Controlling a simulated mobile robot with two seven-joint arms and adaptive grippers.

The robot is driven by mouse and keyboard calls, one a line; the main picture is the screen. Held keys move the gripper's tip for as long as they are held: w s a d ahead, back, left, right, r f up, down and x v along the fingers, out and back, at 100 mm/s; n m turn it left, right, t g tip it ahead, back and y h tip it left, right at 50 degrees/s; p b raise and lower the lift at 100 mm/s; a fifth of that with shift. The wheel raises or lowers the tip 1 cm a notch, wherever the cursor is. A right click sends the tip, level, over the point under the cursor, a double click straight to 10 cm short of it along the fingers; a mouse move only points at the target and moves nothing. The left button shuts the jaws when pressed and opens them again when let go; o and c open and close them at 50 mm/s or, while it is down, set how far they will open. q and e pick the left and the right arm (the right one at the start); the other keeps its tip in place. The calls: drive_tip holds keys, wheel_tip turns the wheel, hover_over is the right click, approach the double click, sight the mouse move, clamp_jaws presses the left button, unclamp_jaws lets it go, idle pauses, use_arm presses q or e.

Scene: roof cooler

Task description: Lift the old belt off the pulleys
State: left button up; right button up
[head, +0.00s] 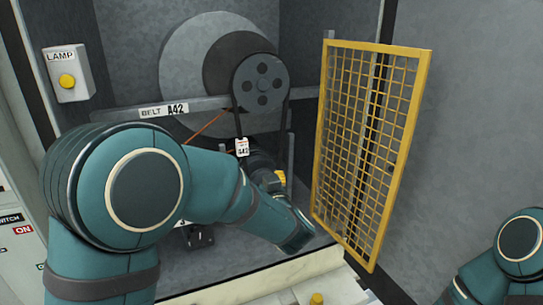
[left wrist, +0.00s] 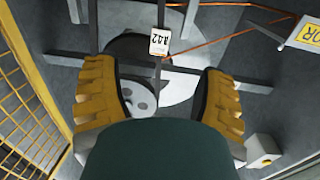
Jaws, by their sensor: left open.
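The old belt (head: 237,118) is a dark loop around the upper pulley (head: 262,80), a grey disc with holes, in the head view. Its strands run down towards a dark motor (head: 262,162), partly hidden by my left arm. A white A42 tag (head: 242,146) hangs at the left strand. In the left wrist view, the tag (left wrist: 159,42) appears upside down above the pulley (left wrist: 138,95). My left gripper (left wrist: 157,75) is open, its two yellow-padded fingers apart, with the pulley seen between them. I cannot tell whether the fingers touch the belt. My right gripper is out of view.
A yellow mesh guard (head: 370,140) stands open at the right. A crossbar (head: 210,103) labelled BELT A42 runs behind the belt. A large grey wheel (head: 185,70) is at the back. A lamp box (head: 67,75) is on the left wall. My right arm shows bottom right.

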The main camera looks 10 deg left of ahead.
use_arm(q)
wheel_tip(320, 180, up, 3)
approach(243, 147)
drive_tip(key=shift+y, duration=0.4)
drive_tip(key=x, duration=0.4)
drive_tip(key=shift+w+f, duration=0.15)
drive_tip(key=shift+f, duration=0.05)
drive_tip(key=shift+p+x, duration=0.85)
drive_tip(key=shift+x, duration=2.65)
drive_tip(key=shift+w+d, duration=0.1)
clamp_jaws()
